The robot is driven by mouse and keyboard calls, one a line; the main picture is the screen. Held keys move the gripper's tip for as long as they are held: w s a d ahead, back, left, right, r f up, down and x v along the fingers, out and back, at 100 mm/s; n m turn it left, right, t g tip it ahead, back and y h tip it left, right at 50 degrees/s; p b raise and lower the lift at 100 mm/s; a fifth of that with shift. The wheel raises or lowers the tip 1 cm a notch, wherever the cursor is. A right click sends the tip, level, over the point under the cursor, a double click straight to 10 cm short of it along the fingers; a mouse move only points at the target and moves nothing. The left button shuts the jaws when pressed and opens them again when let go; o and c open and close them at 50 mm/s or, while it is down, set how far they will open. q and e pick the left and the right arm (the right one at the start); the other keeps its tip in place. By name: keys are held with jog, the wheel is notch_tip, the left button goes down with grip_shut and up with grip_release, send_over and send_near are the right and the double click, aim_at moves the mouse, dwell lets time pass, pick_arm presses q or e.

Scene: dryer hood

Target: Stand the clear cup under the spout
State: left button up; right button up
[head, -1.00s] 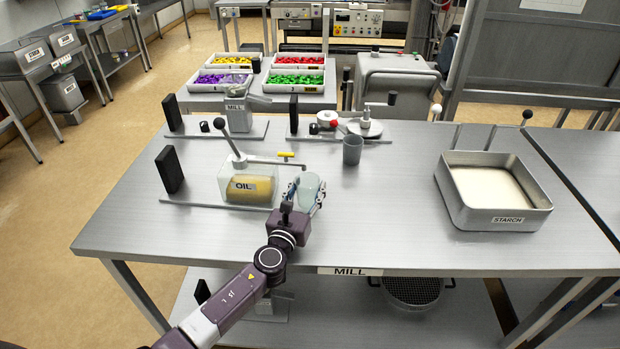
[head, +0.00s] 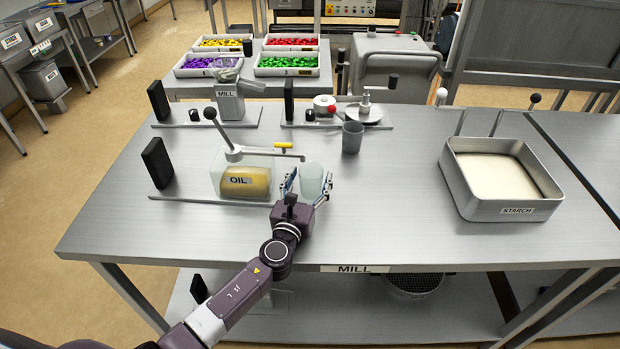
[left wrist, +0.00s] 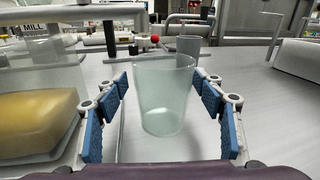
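The clear cup (head: 312,181) stands upright on the table, just right of the oil dispenser (head: 240,176). In the left wrist view the cup (left wrist: 163,95) is between my finger pads, with gaps visible on both sides. My left gripper (head: 305,184) is open around it. The dispenser's spout (head: 300,158) ends near the cup's upper left rim in the head view; I cannot tell whether it is directly above the cup's mouth. My right gripper is not in view.
A grey cup (head: 352,138) stands behind, near a device with a red knob (head: 331,109). A mill (head: 228,102) is at the back left. A starch tray (head: 516,211) sits at the right. The table's middle and front right are clear.

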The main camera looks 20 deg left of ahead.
pick_arm(q)
jog(key=shift+r, duration=0.1)
jog(key=shift+s+d+r+p, duration=0.1)
jog(key=shift+r+p, duration=0.1)
jog(key=shift+p, duration=0.1)
jog(key=s+b, duration=0.1)
jog(key=s, duration=1)
jog(key=shift+d+f, duration=0.1)
jog(key=shift+s, duration=0.4)
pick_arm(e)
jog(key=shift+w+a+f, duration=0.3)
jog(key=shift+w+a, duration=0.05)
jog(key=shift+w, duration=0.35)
